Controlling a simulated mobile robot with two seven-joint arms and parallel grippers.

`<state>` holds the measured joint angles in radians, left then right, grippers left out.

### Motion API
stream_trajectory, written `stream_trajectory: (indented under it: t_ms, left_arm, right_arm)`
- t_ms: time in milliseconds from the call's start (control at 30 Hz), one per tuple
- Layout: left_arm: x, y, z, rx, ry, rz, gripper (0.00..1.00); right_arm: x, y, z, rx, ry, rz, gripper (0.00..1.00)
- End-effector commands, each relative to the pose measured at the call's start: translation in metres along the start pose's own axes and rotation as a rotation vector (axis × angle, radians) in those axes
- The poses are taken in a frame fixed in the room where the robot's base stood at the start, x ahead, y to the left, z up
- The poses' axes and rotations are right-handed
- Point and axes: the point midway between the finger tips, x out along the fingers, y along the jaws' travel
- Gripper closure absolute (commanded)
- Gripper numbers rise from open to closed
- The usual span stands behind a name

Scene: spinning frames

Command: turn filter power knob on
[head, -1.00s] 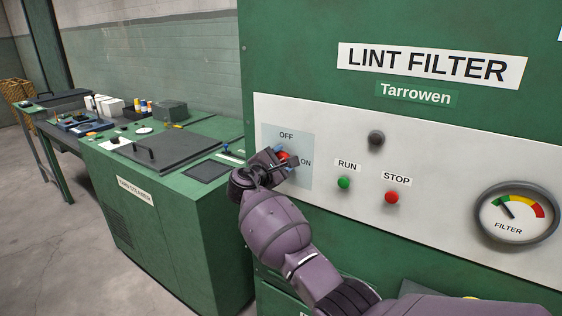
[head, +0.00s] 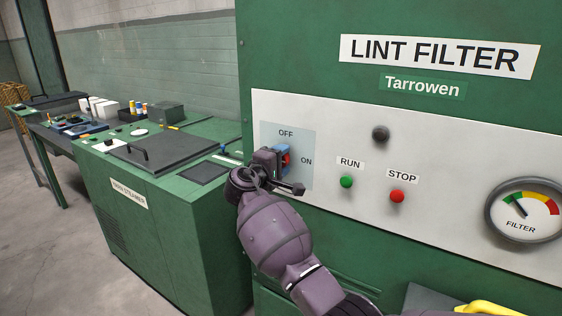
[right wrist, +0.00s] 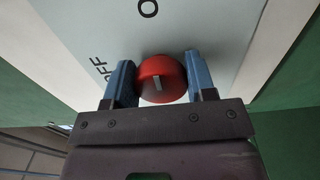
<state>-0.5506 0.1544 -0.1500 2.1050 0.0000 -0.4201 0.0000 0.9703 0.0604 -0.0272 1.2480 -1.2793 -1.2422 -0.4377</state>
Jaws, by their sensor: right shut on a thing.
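The red filter power knob (head: 287,159) is on the pale blue plate (head: 301,174) at the left of the lint filter's panel, below the OFF label and left of the ON label. In the right wrist view the round knob (right wrist: 162,70) carries a short pale mark that stands almost upright in the picture, pointing toward a letter "O". My right gripper (head: 282,157) is shut on the knob, with one blue finger on each side; the fingers also show in the right wrist view (right wrist: 160,80). My left gripper is out of view.
Right of the knob are a dark button (head: 381,133), a green RUN button (head: 346,182), a red STOP button (head: 397,196) and a filter gauge (head: 526,209). A green steamer cabinet (head: 165,235) stands left of the filter. A yellow piece (head: 492,307) shows at bottom right.

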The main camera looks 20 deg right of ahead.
Motion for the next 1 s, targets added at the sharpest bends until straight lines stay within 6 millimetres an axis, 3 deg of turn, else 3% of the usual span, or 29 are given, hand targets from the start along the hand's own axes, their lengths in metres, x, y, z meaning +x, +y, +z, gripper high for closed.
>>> stream_trajectory:
  t_ms: [567, 600, 700, 1000]
  left_arm:
    - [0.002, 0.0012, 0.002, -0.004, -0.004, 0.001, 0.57]
    - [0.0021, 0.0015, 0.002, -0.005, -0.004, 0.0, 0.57]
    - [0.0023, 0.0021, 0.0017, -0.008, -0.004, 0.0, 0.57]
    - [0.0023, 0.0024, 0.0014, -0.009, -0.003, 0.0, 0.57]
  right_arm:
    - [-0.0004, -0.002, -0.0001, 0.03, 0.0, -0.003, 0.73]
    - [-0.0004, -0.002, -0.0001, 0.03, 0.0, -0.003, 0.45]
    - [-0.0004, -0.0018, -0.0001, 0.029, 0.0, -0.003, 0.29]
    - [-0.0008, -0.0006, -0.0001, 0.029, 0.0, -0.001, 0.26]
